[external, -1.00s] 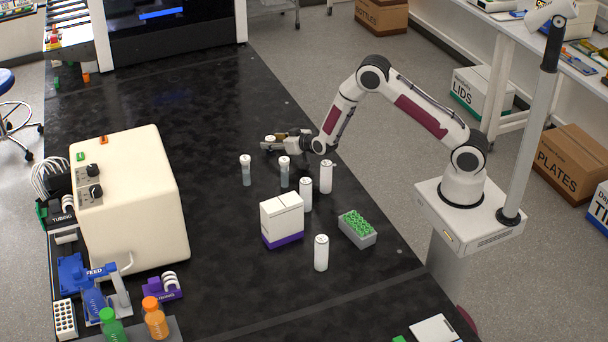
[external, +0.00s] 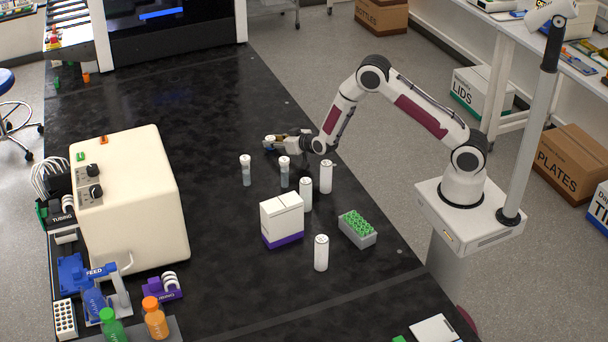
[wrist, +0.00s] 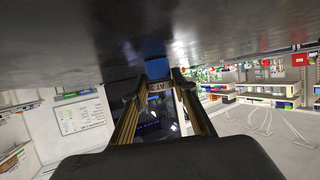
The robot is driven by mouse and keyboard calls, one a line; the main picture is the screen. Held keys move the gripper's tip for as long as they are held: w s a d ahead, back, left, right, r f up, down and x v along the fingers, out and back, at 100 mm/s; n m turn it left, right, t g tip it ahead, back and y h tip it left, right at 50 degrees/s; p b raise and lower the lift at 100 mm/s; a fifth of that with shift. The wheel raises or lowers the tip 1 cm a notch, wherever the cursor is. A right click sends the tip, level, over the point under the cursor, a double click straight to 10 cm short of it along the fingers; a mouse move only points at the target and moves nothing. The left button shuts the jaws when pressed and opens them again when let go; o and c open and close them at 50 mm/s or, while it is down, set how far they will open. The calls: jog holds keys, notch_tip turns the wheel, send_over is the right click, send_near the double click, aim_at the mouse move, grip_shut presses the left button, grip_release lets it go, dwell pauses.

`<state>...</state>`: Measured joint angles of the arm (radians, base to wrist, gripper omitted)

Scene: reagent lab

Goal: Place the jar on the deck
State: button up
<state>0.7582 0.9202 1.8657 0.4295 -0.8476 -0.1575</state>
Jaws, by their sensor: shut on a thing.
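The jar (external: 268,140) stands on the black deck (external: 215,105) near its middle, at the end of my gripper (external: 273,144). Only its pale top shows in the external view, and the fingers hide most of its side. In the wrist view a blue part of the jar (wrist: 155,71) shows between the two fingertips of my gripper (wrist: 157,82). My gripper lies level, low over the deck, and is shut on the jar. Whether the jar touches the deck is hard to tell.
Two white-capped vials (external: 246,170) (external: 284,171) stand just in front of the gripper. White cylinders (external: 326,177) (external: 306,194) (external: 321,253), a white-and-purple box (external: 282,221) and a green-topped rack (external: 357,229) stand nearer. The deck beyond the gripper is clear.

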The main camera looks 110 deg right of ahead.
aim_at(277, 143)
jog(key=shift+r, duration=0.15)
jog(key=shift+r, duration=4.85)
jog(key=w+a+r+n+t+y, duration=0.2)
jog(key=w+a+r+n+t, duration=0.15)
jog(key=w+a, duration=0.65)
jog(key=w+a+r+n+t+y, duration=0.1)
jog(key=a+n+y, duration=0.2)
jog(key=a, duration=0.9)
jog(key=w+a+r+n+t+y, duration=0.1)
jog(key=a+n+y, duration=0.2)
jog(key=a, duration=1)
jog(key=w+a+r+n+t+y, duration=0.1)
jog(key=a+n+t+y, duration=0.1)
jog(key=a, duration=1)
jog(key=shift+a+r+n+y, duration=0.25)
jog(key=shift+r+n+y, duration=0.2)
jog(key=shift+y, duration=0.45)
jog(key=shift+s+a, duration=0.15)
jog(key=shift+a, duration=0.4)
jog(key=shift+d, duration=0.1)
